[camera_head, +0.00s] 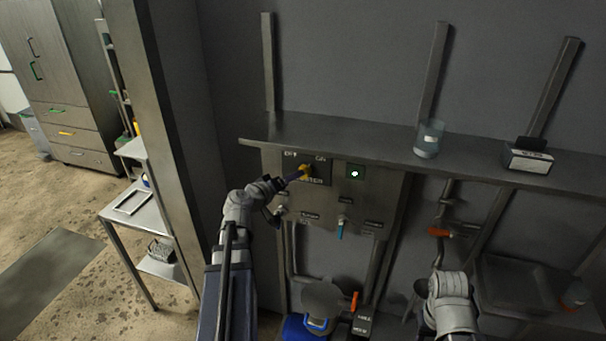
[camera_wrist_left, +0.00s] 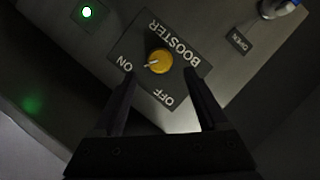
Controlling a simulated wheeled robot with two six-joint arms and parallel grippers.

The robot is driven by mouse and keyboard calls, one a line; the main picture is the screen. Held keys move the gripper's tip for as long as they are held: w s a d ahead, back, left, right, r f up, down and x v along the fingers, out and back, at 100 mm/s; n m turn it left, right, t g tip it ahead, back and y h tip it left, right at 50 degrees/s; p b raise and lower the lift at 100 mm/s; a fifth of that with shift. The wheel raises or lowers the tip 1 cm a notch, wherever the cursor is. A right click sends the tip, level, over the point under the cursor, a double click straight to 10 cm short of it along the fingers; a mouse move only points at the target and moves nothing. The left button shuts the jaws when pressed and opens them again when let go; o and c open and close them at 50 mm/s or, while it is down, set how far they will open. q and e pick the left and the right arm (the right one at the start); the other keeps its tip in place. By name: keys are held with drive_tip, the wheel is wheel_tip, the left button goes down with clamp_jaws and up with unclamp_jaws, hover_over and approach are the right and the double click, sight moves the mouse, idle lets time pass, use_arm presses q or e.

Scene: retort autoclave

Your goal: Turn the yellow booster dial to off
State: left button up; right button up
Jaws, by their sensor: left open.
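The yellow booster dial (camera_wrist_left: 160,61) sits on a dark plate marked BOOSTER, ON and OFF. Its white pointer mark faces the ON label in the left wrist view. In the head view the dial (camera_head: 306,171) shows on the metal panel just beyond my left gripper (camera_head: 292,178). My left gripper (camera_wrist_left: 161,76) is open, its dark fingers at either side of the dial's lower side in the picture. I cannot tell how far the fingertips stand off the panel. My right arm is at the lower right; its fingers are not clear to see.
A lit green lamp (camera_head: 355,172) is beside the booster plate. A metal shelf (camera_head: 385,140) juts out above the panel, bearing a glass jar (camera_head: 428,139) and a small box (camera_head: 528,155).

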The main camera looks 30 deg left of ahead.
sight(303, 179)
use_arm(q)
drive_tip(key=b+x, duration=0.2)
drive_tip(key=x, duration=0.5)
drive_tip(key=shift+w+f, duration=0.15)
drive_tip(key=shift+w, duration=0.15)
clamp_jaws()
